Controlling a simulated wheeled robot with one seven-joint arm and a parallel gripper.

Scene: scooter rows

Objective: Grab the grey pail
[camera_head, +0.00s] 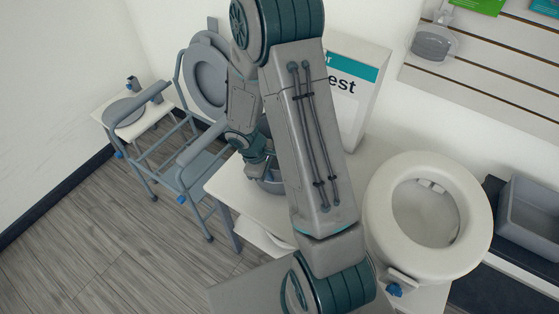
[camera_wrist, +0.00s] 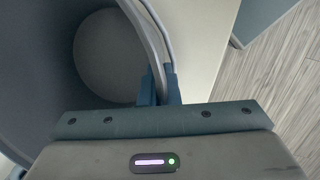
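The grey pail (camera_head: 268,186) stands at the white table, mostly hidden behind my arm in the head view. In the wrist view, the open pail (camera_wrist: 88,50) fills the left side and I look down into its empty inside. Its rim runs down between the two fingers of my gripper (camera_wrist: 161,88). One finger is inside the pail wall and the other outside, close together with the rim between them. A thin curved handle runs beside the rim. Whether the pail rests on the table or is lifted cannot be told.
A white table (camera_head: 232,192) carries a boxed sign (camera_head: 352,95) behind my arm. A raised toilet seat (camera_head: 378,205) is at right, with a grey bin (camera_head: 530,205) beyond it. A grey commode chair (camera_head: 190,160) and a small seat (camera_head: 125,112) stand left. Floor at lower left is clear.

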